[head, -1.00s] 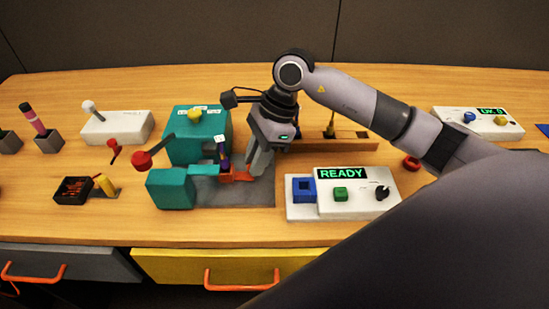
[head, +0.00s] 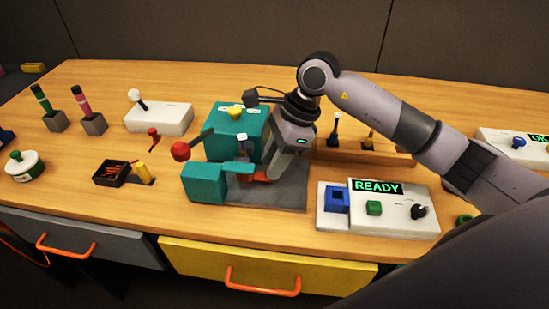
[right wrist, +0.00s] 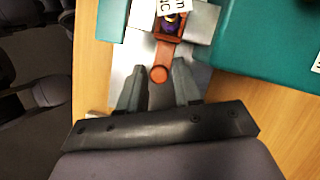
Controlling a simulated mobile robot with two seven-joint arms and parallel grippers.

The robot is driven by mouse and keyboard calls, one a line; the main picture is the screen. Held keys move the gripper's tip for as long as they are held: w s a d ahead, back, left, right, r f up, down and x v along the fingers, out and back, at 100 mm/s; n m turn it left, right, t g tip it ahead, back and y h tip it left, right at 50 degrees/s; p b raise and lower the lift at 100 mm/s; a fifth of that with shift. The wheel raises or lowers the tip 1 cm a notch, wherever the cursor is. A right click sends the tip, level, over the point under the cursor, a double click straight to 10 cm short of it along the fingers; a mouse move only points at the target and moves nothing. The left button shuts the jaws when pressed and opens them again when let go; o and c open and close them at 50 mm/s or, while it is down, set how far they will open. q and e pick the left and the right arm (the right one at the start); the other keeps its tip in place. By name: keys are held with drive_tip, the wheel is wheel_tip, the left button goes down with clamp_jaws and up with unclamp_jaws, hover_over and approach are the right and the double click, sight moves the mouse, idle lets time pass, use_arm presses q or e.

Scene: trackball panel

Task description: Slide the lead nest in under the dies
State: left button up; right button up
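The orange-red lead nest (head: 258,177) lies low on the grey plate of the teal press (head: 236,128). In the right wrist view the nest (right wrist: 168,50) has a round knob at its near end and holds a dark purple lead with a white lettered tag (right wrist: 174,5). My right gripper (head: 272,174) is down at the knob end. Its two fingers (right wrist: 158,84) are apart, with the knob between and slightly beyond their tips; contact is not clear. The dies cannot be made out clearly. My left gripper is out of view.
A red-balled lever (head: 181,151) rises at the press's left. A white READY panel (head: 392,223) stands to the right of the grey plate (head: 290,194). A wooden rack (head: 350,153) lies behind my right gripper. A black tray (head: 110,173) sits at left.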

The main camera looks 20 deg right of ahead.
drive_tip(key=v, duration=0.7)
drive_tip(key=shift+r, duration=0.1)
idle(0.4)
